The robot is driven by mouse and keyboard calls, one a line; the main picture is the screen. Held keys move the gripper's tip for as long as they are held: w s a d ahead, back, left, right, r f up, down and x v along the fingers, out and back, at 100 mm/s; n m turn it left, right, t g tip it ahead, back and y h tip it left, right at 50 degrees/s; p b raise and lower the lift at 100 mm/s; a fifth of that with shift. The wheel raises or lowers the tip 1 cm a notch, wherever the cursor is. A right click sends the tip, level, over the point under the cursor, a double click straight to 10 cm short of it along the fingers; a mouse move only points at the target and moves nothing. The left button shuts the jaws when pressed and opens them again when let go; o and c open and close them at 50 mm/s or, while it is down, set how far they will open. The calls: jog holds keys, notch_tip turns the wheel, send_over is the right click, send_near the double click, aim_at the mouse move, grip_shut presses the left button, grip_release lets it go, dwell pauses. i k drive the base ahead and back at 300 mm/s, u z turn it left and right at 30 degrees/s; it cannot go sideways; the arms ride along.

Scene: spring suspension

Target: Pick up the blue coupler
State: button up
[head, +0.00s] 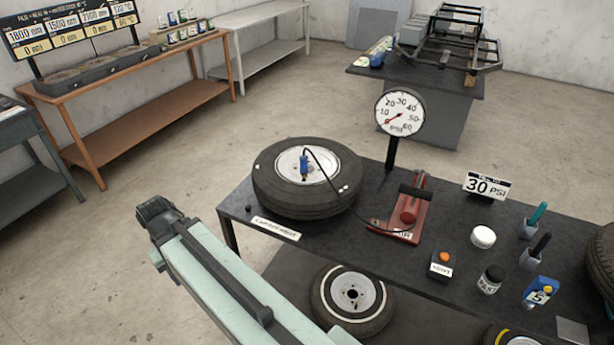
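The blue coupler (304,164) stands upright on the wheel (345,196) lying flat on the dark table, near the middle of its pale rim. A black hose (335,183) runs from the coupler over the tyre to the red foot pump (411,210). My gripper (153,212) is the dark end of my pale green arm, at the left of the head view. It is off the table's left side, over the floor, well apart from the coupler. Its fingers are too unclear to tell open from shut, and I see nothing in it.
A pressure gauge (400,112) on a post stands behind the pump. A button box (442,264), a white jar (483,237), a black jar (491,280) and a 30 PSI sign (486,186) are to the right. Another wheel (352,298) is below the tabletop. Open floor lies left.

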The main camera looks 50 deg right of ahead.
aim_at(303, 169)
jog(key=z, duration=0.15)
jog(key=i, duration=0.9)
jog(key=u, duration=0.05)
